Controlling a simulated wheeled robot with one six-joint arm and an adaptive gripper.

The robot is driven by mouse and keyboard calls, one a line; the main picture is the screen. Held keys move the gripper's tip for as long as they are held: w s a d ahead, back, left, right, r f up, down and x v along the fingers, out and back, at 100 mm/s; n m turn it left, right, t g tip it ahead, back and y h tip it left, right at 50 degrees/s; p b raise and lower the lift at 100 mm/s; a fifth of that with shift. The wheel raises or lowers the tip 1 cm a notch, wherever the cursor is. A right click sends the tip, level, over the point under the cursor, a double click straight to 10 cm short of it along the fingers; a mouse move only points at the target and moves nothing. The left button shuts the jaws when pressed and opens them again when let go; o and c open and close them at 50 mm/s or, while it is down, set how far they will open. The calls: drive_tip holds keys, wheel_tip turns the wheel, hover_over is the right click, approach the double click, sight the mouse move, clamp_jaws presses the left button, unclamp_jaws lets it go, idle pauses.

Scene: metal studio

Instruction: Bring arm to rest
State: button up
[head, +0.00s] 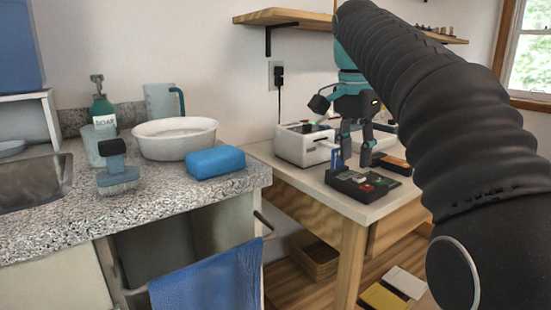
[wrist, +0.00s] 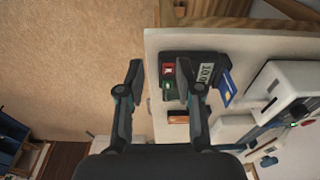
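My gripper (head: 356,164) hangs fingers-down over the wooden side table (head: 385,205) in the head view, above a black card terminal (head: 349,186). In the wrist view my gripper (wrist: 163,68) has its two fingers well apart with nothing held between them. The terminal (wrist: 185,58) lies beneath, partly behind the right finger, with red and green keys and a small display. A blue card (wrist: 226,88) stands at the terminal's edge, and the card (head: 336,159) also shows beside my fingers in the head view. My arm crosses the right side of the head view.
A white machine (head: 300,146) stands on the table behind the terminal. To the left, a speckled counter (head: 205,203) holds a white bowl (head: 174,152), a blue sponge (head: 215,163), a brush (head: 115,172) and a soap bottle (head: 103,115). A wooden shelf (head: 290,16) is above.

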drive_tip(key=s+f+n+t+y+p, duration=0.1)
drive_tip(key=s+f+n+t, duration=0.3)
drive_tip(key=s+f+n, duration=0.6)
drive_tip(key=s+f, duration=1.1)
drive_tip(key=f, duration=0.3)
drive_tip(key=shift+s+d+f+n+t, duration=0.15)
drive_tip(key=shift+s+d+n+t, duration=0.15)
drive_tip(key=shift+s, duration=0.05)
